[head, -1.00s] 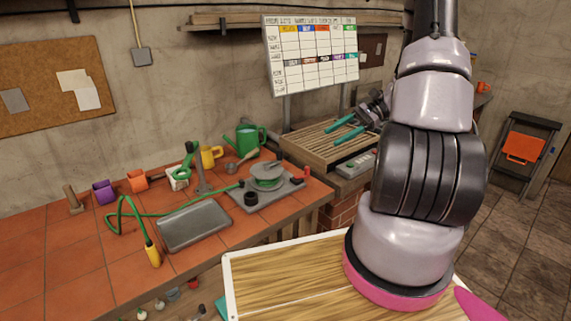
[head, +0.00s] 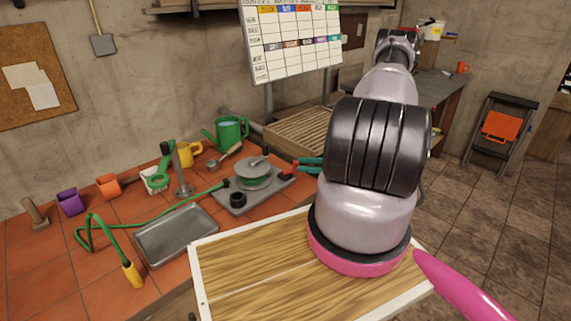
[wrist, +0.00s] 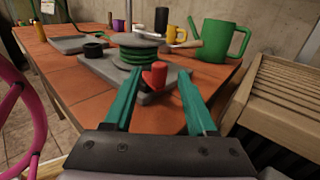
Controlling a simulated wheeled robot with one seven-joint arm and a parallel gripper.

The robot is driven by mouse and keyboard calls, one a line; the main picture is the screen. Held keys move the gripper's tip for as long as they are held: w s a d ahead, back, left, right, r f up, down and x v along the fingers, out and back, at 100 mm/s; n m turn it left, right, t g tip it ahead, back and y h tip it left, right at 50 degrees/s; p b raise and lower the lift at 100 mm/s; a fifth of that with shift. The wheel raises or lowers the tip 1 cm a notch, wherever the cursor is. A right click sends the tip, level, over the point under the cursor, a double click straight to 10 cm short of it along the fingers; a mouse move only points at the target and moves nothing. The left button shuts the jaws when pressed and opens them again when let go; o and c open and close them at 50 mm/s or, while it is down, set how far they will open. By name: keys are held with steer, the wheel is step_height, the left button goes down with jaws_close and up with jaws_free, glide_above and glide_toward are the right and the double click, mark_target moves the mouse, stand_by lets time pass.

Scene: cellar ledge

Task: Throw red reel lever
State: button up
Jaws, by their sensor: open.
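The hose reel (head: 252,172), a grey disc over coiled green hose, stands on a grey base plate (head: 222,201) on the tiled ledge. It also shows in the wrist view (wrist: 137,42). Its red lever (wrist: 158,72) is at the plate's near edge in the wrist view, on a dark mount. My gripper (wrist: 158,82) has teal fingers, open, one on each side of the lever in that view. I cannot tell whether either finger touches it. In the head view my gripper (head: 299,167) is at the plate's right end, partly hidden by my arm.
A green watering can (head: 230,131) stands behind the reel. A slatted wooden rack (head: 295,130) is to the right. Mugs stand further back.

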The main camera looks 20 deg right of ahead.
steer(key=x, duration=0.6)
steer(key=shift+w+a, duration=0.2)
steer(key=shift+a, duration=0.15)
jaws_close()
